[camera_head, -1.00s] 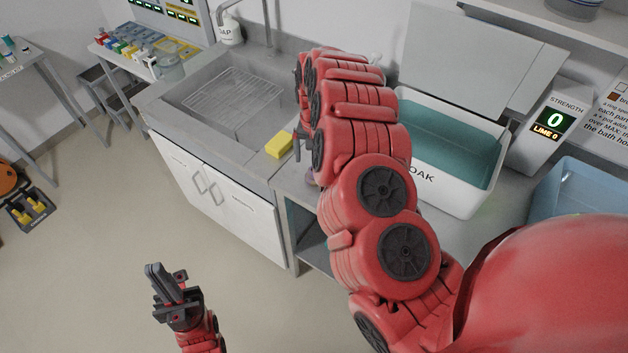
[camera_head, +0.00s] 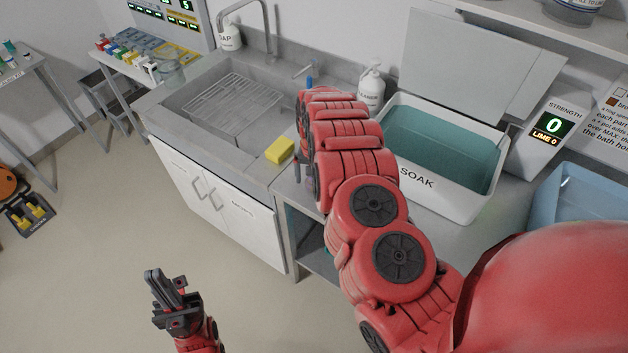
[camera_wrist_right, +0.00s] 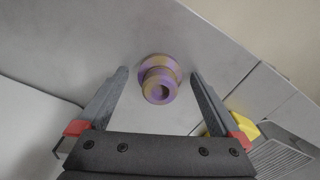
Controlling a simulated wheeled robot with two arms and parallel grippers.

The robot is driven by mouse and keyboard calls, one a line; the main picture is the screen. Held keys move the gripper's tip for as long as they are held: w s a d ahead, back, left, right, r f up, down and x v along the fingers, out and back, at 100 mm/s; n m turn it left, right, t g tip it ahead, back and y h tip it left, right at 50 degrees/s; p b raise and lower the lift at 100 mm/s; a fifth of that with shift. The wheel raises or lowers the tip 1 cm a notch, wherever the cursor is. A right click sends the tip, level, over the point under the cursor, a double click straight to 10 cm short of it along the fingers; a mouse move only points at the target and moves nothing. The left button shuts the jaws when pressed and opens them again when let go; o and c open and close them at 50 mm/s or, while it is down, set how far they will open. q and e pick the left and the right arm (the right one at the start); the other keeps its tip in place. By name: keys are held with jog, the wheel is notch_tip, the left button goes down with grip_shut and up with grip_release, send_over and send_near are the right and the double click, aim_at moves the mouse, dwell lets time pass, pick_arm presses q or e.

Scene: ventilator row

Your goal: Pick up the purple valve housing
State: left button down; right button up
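The purple valve housing (camera_wrist_right: 159,80) shows in the right wrist view, purple with tan bands and a round opening, resting on the grey metal counter (camera_wrist_right: 130,30). My right gripper (camera_wrist_right: 160,78) is open, its two fingers apart on either side of the housing in that picture. I cannot tell how far above it the fingertips are.
A yellow sponge (camera_head: 279,150) lies at the sink's edge, left of my right arm. The sink (camera_head: 222,105) holds a wire rack. A white SOAK tub (camera_head: 455,190) of teal liquid stands right of the arm, with a white bottle (camera_head: 371,88) behind. A blue bin (camera_head: 575,200) is farther right.

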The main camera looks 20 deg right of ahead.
jog(key=c, duration=1.4)
jog(key=shift+o, duration=0.2)
jog(key=shift+r, duration=0.1)
